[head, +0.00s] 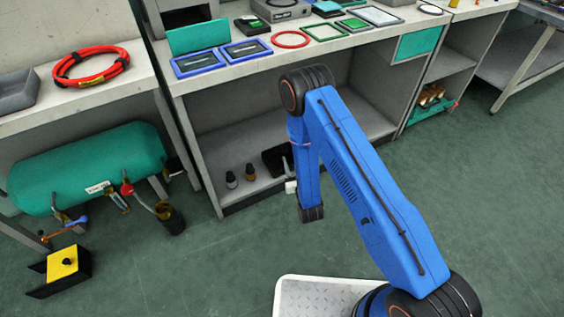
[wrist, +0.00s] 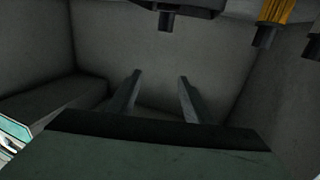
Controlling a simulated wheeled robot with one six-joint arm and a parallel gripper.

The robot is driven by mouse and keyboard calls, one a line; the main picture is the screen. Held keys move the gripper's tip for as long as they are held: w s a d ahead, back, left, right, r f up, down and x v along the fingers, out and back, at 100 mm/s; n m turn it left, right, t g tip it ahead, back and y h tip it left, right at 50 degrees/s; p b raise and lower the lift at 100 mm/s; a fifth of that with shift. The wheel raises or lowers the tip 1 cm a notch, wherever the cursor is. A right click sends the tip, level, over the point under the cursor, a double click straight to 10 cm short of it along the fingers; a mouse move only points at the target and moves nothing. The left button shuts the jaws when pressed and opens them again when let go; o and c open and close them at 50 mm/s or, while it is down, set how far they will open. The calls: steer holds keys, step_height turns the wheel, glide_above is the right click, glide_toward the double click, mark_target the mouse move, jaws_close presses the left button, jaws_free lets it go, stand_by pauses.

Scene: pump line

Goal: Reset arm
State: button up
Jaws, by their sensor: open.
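My blue arm rises from my base, bends at the elbow, and its forearm hangs down in front of the open lower compartment of the middle bench (head: 270,65). In the wrist view my gripper (wrist: 159,76) shows two dark fingers, spread apart with nothing between them. They point into a dim, grey-walled space. In the head view I cannot make out the fingers. Near the top of the wrist view are a black part (wrist: 166,20) and a yellow object with a dark end (wrist: 264,36), both clear of the fingers.
Small bottles (head: 250,173) and a black tray (head: 272,158) stand on the lower shelf. Framed trays (head: 245,50) and a red ring (head: 291,39) lie on the bench top. A teal tank (head: 88,165) is at left, with a yellow-and-black stand (head: 62,264) on the floor. Green floor is clear at right.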

stand_by(0.3)
steer(key=w+d+r+m+g+h, duration=0.1)
steer(key=w+d+r, duration=0.25)
steer(key=r, duration=0.55)
steer(key=w+d+r+m+g+h, duration=0.15)
steer(key=w+r, duration=0.25)
steer(key=r, duration=0.4)
steer(key=s+d+r+g, duration=0.25)
steer(key=d+r, duration=0.25)
steer(key=r, duration=0.3)
steer(key=s+d+r+g, duration=0.1)
steer(key=s+d+r, duration=0.2)
steer(key=d+r, duration=0.3)
steer(key=s+d+r+g+h, duration=0.1)
steer(key=s+d+r, duration=0.35)
steer(key=s, duration=0.45)
steer(key=s+d+r+g+h, duration=0.15)
steer(key=s+d+r, duration=0.3)
steer(key=s, duration=0.45)
steer(key=s+d+r+g, duration=0.25)
steer(key=s+r, duration=0.25)
steer(key=s, duration=0.4)
steer(key=s+d+m+g, duration=0.1)
steer(key=s+d, duration=0.3)
steer(key=s, duration=1)
steer(key=shift+s+r+h, duration=0.4)
steer(key=shift+r, duration=0.05)
steer(key=shift+d, duration=0.1)
